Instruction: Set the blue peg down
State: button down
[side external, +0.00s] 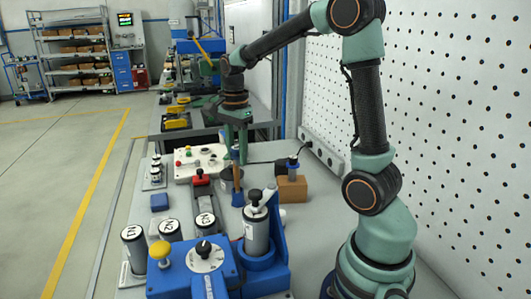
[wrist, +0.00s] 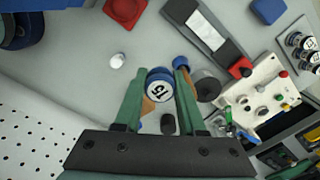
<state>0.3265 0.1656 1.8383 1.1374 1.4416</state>
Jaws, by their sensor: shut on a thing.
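My gripper (side external: 238,150) points down over the bench and is shut. In the wrist view its two green fingers (wrist: 159,75) stand on either side of the blue peg (wrist: 153,73), whose white end reads "15". In the side view a small blue part of the peg (side external: 235,148) shows between the fingers; the rest is hidden. A brown upright piece with a blue lower end (side external: 238,198) shows just below the gripper. I cannot tell whether it is joined to the peg or touches the bench.
A brown block (side external: 292,190) with another blue-ringed piece (side external: 293,165) stands right of the gripper. A dark round piece (wrist: 207,88) is close beside the right finger. A white control box (side external: 200,162) and a blue-based grey cylinder (side external: 257,232) are nearby.

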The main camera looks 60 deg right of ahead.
jog(key=shift+r, duration=0.4)
jog(key=shift+a+r+n, duration=0.1)
jog(key=shift+a+n, duration=0.2)
jog(key=shift+n, duration=0.1)
jog(key=s+a+f+n, duration=0.1)
jog(key=s+a+n, duration=0.1)
jog(key=a+n, duration=0.4)
jog(key=s+a+f+n, duration=0.1)
jog(key=a+n, duration=0.5)
jog(key=n, duration=0.7)
jog(key=shift+s, duration=0.35)
jog(key=shift+f, duration=0.1)
jog(key=w+d+r, duration=0.2)
jog(key=w+d, duration=0.1)
jog(key=d, duration=0.2)
notch_tip(320, 180, down, 19)
jog(key=shift+a+f, duration=0.1)
jog(key=shift+f, duration=0.1)
